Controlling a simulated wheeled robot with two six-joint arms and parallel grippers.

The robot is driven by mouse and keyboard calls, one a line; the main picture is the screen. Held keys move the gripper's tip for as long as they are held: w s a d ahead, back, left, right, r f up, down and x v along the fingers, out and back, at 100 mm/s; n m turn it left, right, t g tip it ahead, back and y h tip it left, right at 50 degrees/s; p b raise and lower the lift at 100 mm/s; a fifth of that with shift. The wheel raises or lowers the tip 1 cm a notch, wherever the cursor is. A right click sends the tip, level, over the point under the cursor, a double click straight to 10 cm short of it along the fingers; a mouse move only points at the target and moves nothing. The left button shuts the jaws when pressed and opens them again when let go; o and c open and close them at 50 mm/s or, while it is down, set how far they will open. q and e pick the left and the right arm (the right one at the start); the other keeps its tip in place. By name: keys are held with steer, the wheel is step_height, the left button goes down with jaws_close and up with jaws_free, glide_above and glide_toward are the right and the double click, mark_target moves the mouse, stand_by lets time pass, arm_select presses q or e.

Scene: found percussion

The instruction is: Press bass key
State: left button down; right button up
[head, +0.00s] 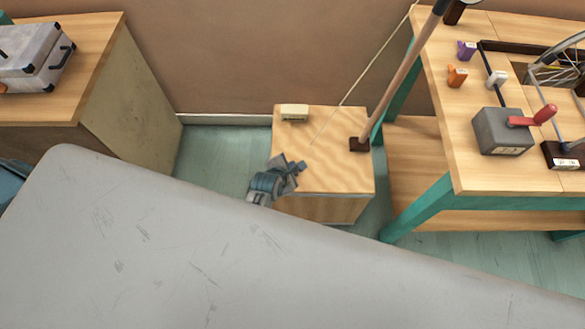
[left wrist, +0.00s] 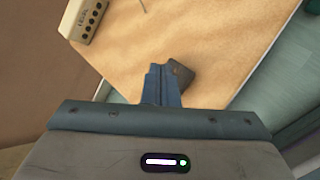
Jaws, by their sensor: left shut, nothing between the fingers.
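A wooden box (head: 330,178) stands on the floor, with a tilted pole (head: 392,95) in a dark foot and a thin string (head: 352,86) running down to its top. My left gripper (head: 298,168) is over the box's left front part, shut and empty. In the left wrist view its fingers (left wrist: 161,80) are together over the wood top. A small dark grey piece (left wrist: 182,74) shows right beside the fingertips; I cannot tell if they touch it. No part is clearly marked as the bass key. My right gripper is not in view.
A cream box (head: 294,112) with a row of holes lies at the back of the wooden box. A teal-legged table (head: 470,172) with a grey red-handled box (head: 502,131) stands right. A cabinet with a silver case (head: 35,58) stands left. A grey surface (head: 200,250) fills the front.

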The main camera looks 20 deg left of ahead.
arm_select(q)
steer(key=shift+f, duration=0.4)
stand_by(0.3)
steer(key=shift+f, duration=0.6)
stand_by(0.5)
steer(key=shift+r, duration=0.15)
steer(key=shift+r+p, duration=0.85)
steer(key=shift+p, duration=0.05)
